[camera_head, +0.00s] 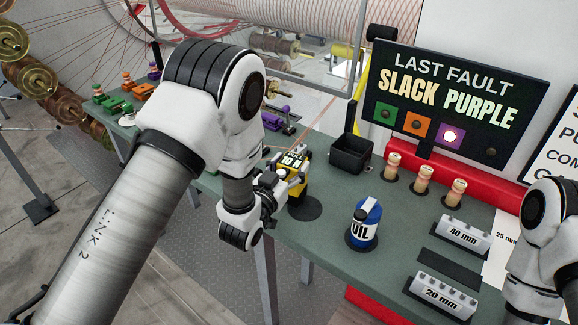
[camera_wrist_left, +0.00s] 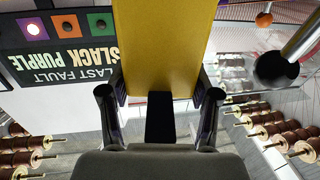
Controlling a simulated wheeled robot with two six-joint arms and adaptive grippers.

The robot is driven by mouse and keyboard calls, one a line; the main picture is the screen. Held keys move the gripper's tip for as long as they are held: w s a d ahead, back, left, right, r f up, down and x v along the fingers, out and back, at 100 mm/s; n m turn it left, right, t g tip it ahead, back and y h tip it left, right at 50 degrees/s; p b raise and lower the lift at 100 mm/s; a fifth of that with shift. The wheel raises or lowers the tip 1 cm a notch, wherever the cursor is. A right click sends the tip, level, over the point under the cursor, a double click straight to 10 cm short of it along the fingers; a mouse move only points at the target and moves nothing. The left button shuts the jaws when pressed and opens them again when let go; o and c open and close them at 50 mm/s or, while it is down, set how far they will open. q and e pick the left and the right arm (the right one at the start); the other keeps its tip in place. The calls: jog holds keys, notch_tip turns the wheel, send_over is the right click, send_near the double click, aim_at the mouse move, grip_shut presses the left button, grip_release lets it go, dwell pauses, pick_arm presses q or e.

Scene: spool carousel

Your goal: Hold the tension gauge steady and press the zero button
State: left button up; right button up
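The tension gauge (camera_head: 295,190) is a yellow and black block with a lit display on its top, near the front edge of the green bench in the head view. My left gripper (camera_head: 279,187) is at its left side. In the left wrist view, my left gripper's two fingers (camera_wrist_left: 160,100) lie along both sides of the yellow gauge body (camera_wrist_left: 165,45) and appear closed on it. The gauge is above a dark round pad (camera_head: 309,210); I cannot tell whether it touches it. I cannot make out the zero button. My right gripper is outside the view; only part of the right arm shows.
A blue and white oil bottle (camera_head: 364,224) stands right of the gauge. A black open bin (camera_head: 350,153) is behind it. Several cream spools (camera_head: 424,180) stand before the fault sign (camera_head: 450,100). Blocks marked 40 mm (camera_head: 465,234) and 20 mm (camera_head: 443,296) lie at the right.

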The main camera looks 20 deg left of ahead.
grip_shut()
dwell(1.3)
